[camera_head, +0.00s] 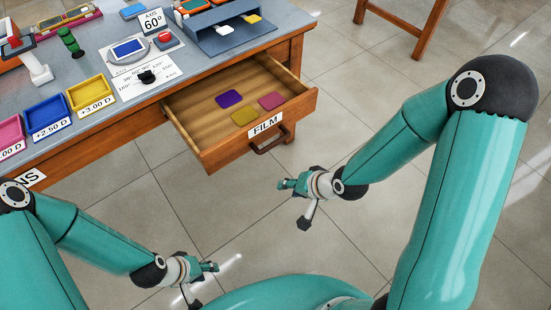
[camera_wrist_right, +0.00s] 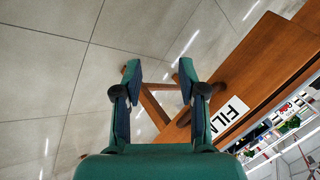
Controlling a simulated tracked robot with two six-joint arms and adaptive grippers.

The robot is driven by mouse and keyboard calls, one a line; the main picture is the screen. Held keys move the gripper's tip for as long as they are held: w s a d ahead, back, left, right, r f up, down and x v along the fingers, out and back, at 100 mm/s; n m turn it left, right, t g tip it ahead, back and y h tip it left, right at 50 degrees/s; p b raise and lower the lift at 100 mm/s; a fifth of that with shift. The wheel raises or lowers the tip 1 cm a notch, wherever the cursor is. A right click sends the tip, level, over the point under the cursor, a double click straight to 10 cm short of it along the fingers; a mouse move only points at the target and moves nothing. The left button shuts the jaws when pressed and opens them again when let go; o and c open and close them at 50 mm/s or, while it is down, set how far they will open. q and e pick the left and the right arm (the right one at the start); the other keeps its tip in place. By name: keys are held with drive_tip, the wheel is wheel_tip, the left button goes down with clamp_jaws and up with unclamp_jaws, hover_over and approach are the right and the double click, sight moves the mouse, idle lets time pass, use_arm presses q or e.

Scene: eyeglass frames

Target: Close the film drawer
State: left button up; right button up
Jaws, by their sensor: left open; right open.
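The film drawer (camera_head: 190,140) is pulled out from the wooden table in the head view. Its front carries a FILM label (camera_head: 265,125) and a dark handle (camera_head: 270,141). Purple, yellow and pink squares lie inside it. My right gripper (camera_head: 292,203) is open and empty, in front of the drawer and apart from the handle. In the right wrist view its two fingers (camera_wrist_right: 158,85) are spread, with the drawer front (camera_wrist_right: 255,75) and its label to the right. My left gripper (camera_head: 200,285) is open and empty, low over the floor, well away from the drawer.
The table top (camera_head: 185,65) holds a yellow tray (camera_head: 91,94), a blue tray (camera_head: 46,113), a white dial chart (camera_head: 143,83) and a blue-grey rack (camera_head: 238,38). A wooden stool (camera_head: 405,20) stands at the top right. The tiled floor before the drawer is clear.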

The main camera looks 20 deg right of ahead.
sight(276, 145)
drive_tip(key=w+d+m+t+b, duration=0.4)
drive_tip(key=t+b, duration=0.1)
drive_tip(key=b, duration=0.8)
use_arm(q)
wheel_tip(276, 145, down, 30)
drive_tip(key=b, duration=1.4)
use_arm(e)
drive_tip(key=s+d+r+m+t+y, duration=0.1)
drive_tip(key=s+d+r+m+t, duration=0.1)
drive_tip(key=s+r+m+t, duration=0.15)
drive_tip(key=p+x, duration=0.3)
drive_tip(key=p, duration=0.2)
drive_tip(key=p+x, duration=0.4)
drive_tip(key=p, duration=0.1)
drive_tip(key=p+x, duration=0.3)
drive_tip(key=p, duration=0.1)
drive_tip(key=shift+w+a+r+p, duration=0.25)
drive_tip(key=shift+a+r+p, duration=0.1)
drive_tip(key=shift+a+p, duration=0.05)
drive_tip(key=shift+t, duration=0.25)
drive_tip(key=shift+f+b+x, duration=0.2)
drive_tip(key=shift+b+x, duration=0.6)
drive_tip(key=shift+x, duration=2.05)
use_arm(q)
wheel_tip(276, 145, up, 13)
use_arm(e)
drive_tip(key=shift+s, duration=0.1)
drive_tip(key=shift+c, duration=0.2)
